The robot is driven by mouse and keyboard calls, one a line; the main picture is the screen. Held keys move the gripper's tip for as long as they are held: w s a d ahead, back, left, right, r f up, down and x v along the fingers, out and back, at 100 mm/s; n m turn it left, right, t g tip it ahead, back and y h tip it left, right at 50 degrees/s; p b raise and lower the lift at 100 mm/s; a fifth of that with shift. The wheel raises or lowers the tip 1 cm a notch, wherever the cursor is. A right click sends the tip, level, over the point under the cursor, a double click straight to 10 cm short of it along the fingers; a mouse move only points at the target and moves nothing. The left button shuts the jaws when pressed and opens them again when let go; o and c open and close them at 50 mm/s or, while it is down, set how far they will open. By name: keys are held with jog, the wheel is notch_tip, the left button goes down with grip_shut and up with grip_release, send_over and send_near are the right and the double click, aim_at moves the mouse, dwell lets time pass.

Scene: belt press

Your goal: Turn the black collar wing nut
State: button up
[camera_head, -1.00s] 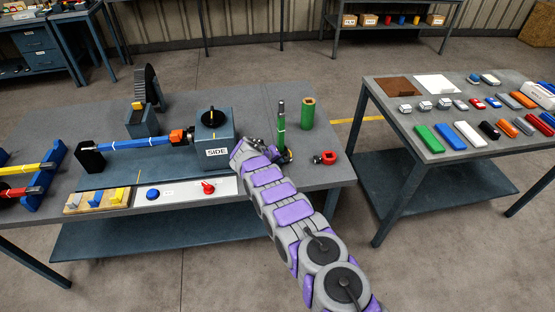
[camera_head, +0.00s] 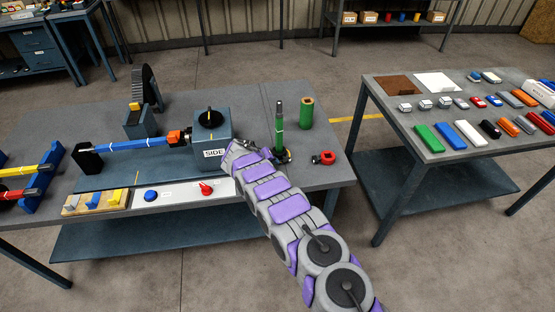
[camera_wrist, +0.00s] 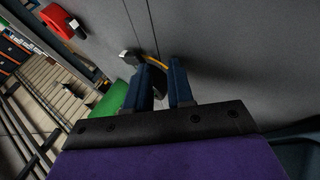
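The green post (camera_head: 278,138) with a dark grey upper rod stands upright on the bench. A black collar (camera_head: 285,156) shows at its foot, partly behind my arm; its wing nut cannot be made out clearly in the head view. In the wrist view, my gripper (camera_wrist: 161,64) has two blue fingers with a gap between them. A dark, shiny part (camera_wrist: 130,57) with a yellow piece beside it lies just beyond the left fingertip; I cannot tell whether they touch. The green post (camera_wrist: 112,100) is left of the fingers.
The blue-grey SIDE block (camera_head: 211,140) is left of my arm. A red knob (camera_head: 206,188) sits on the front panel. Bare bench lies around the red collar.

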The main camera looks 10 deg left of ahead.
jog(key=shift+s+a, duration=0.65)
jog(key=shift+a, duration=0.25)
jog(key=shift+s+a+r+b, duration=0.1)
jog(key=shift+s+a+b, duration=0.95)
jog(key=shift+s+a, duration=1.6)
jog(key=shift+s+a+r+b, duration=0.1)
jog(key=shift+s+a+b, duration=0.95)
jog(key=shift+s+a, duration=1.55)
jog(key=shift+w+a+f, duration=0.1)
jog(key=shift+w+a, duration=0.1)
jog(key=shift+w, duration=0.1)
jog(key=p+v, duration=0.2)
jog(key=v, duration=1.5)
jog(key=shift+s+p, duration=0.2)
jog(key=shift+p, duration=0.2)
